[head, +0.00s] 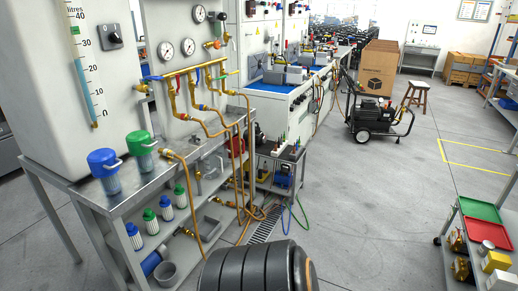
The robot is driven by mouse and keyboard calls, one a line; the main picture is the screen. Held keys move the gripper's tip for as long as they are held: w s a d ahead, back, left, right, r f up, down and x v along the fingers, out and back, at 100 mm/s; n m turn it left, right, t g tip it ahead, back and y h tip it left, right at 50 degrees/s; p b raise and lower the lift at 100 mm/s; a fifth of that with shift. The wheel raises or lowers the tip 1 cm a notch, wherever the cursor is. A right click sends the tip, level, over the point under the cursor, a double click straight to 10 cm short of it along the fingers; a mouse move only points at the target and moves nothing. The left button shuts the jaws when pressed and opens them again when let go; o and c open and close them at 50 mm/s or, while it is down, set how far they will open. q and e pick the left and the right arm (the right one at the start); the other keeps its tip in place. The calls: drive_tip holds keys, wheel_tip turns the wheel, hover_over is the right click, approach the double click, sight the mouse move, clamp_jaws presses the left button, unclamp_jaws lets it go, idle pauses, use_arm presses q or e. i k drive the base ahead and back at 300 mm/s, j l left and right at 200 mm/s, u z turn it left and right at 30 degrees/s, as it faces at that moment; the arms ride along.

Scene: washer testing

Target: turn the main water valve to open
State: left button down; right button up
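Brass pipework (180,72) is fixed to the white test panel left of centre. A blue valve handle (152,78) sits at the pipework's upper left. A larger red part (237,147), perhaps a handwheel, shows lower down beside the bench. No label is readable, so I cannot tell which of these is the main water valve, nor whether it is open or closed. Neither of my grippers is in view.
A metal bench (163,160) under the panel carries blue-lidded (104,165) and green-lidded (140,145) jars. Hoses run down to the floor by a drain grate (264,228). A wheeled black machine (370,115) and a cardboard box (380,66) stand farther back. The centre-right floor is clear.

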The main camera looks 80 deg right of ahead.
sight(215, 169)
drive_tip(key=z, duration=2)
drive_tip(key=i+j, duration=0.05)
drive_tip(key=j, duration=0.05)
